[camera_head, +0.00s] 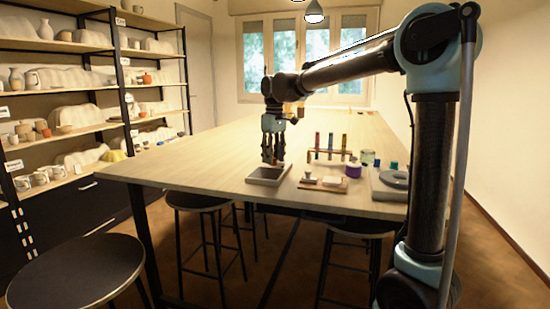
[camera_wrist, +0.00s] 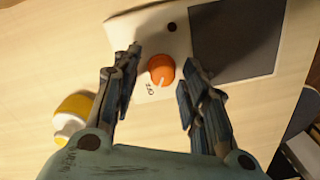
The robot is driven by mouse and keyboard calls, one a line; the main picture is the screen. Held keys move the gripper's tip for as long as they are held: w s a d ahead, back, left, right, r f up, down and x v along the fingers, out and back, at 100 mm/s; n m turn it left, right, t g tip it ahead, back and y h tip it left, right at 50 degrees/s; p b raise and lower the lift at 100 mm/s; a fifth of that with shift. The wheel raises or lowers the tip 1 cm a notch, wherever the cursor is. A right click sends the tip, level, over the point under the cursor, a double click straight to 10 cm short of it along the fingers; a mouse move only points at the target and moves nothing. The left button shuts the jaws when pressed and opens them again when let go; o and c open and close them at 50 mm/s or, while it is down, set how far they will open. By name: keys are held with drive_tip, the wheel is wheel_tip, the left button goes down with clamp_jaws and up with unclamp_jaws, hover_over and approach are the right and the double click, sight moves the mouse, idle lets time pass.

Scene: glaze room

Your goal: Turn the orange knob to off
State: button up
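The orange knob (camera_wrist: 161,69) sits on a white panel (camera_wrist: 140,27) in the wrist view, with a small dark label that seems to read OFF just below it. A short pale mark shows on the knob's lower part; its exact direction is hard to tell. My gripper (camera_wrist: 162,60) is open, with one finger on each side of the knob and gaps showing between. In the head view my gripper (camera_head: 272,162) points down over the table's near edge. I cannot make out the knob there.
A dark square plate (camera_wrist: 237,35) and a dark round spot (camera_wrist: 171,27) are on or beside the panel. A yellow and white object (camera_wrist: 75,113) stands at left. In the head view, a tube rack (camera_head: 330,152), a purple roll (camera_head: 351,171) and a grey device (camera_head: 390,183) stand right of my gripper.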

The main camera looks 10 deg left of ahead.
wheel_tip(320, 180, up, 12)
drive_tip(key=shift+w+d, duration=0.15)
drive_tip(key=shift+w, duration=0.05)
idle(0.6)
drive_tip(key=shift+f, duration=0.1)
